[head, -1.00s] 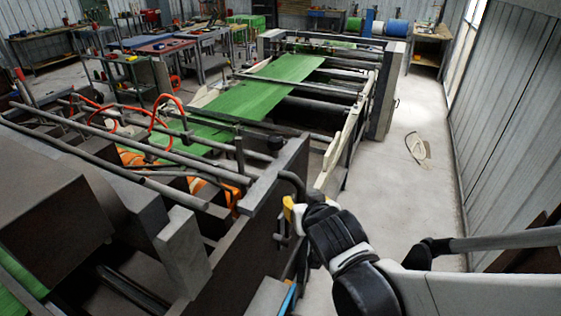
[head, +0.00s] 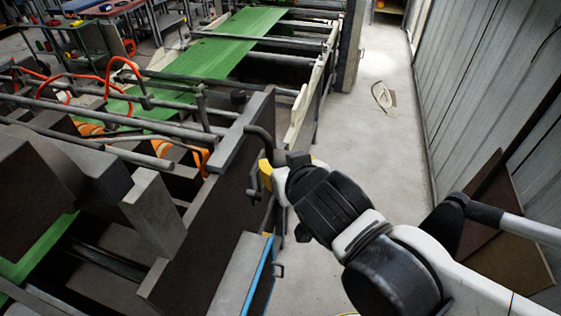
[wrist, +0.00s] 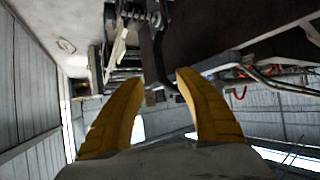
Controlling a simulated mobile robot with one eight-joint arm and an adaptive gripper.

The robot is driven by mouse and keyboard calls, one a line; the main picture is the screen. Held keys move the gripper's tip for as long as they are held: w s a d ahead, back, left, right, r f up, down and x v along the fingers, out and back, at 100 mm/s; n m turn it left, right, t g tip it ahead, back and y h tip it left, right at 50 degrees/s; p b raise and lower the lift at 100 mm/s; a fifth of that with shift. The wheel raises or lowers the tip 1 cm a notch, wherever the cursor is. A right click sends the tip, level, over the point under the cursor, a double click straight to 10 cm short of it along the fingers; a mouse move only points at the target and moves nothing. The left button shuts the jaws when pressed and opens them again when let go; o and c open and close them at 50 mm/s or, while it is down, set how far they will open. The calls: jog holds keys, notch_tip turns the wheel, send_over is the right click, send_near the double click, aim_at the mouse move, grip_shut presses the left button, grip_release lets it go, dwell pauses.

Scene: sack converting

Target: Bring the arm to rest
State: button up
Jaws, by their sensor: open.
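My gripper (wrist: 158,112) shows in the wrist view as two yellow fingers spread apart with nothing between them. In the head view its yellow tip (head: 266,174) is beside the dark side panel of the converting machine (head: 222,195). I cannot tell from the head view whether it touches the panel. My black and white arm reaches in from the lower right, and most of the fingers are hidden behind the wrist there.
Green sack web (head: 215,55) runs through the machine rollers. Orange hoses (head: 122,62) loop above the frame. A grey cabinet with a blue edge (head: 245,275) stands below the gripper. The concrete aisle (head: 385,150) is mostly clear, bounded by a corrugated wall (head: 480,90). Brown boards (head: 510,235) lean there.

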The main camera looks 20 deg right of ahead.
dwell(0.5)
jog(key=s+d+f+g+b, duration=0.1)
jog(key=s+f+g+b, duration=0.1)
jog(key=f+b, duration=0.9)
jog(key=s+d+f+g+b, duration=0.2)
jog(key=s+f+b, duration=0.1)
jog(key=f+b, duration=0.8)
notch_tip(320, 180, down, 3)
jog(key=shift+s+d+r+g+y, duration=0.1)
jog(key=shift+s+d+g+y, duration=0.15)
jog(key=shift+s+g+y, duration=0.05)
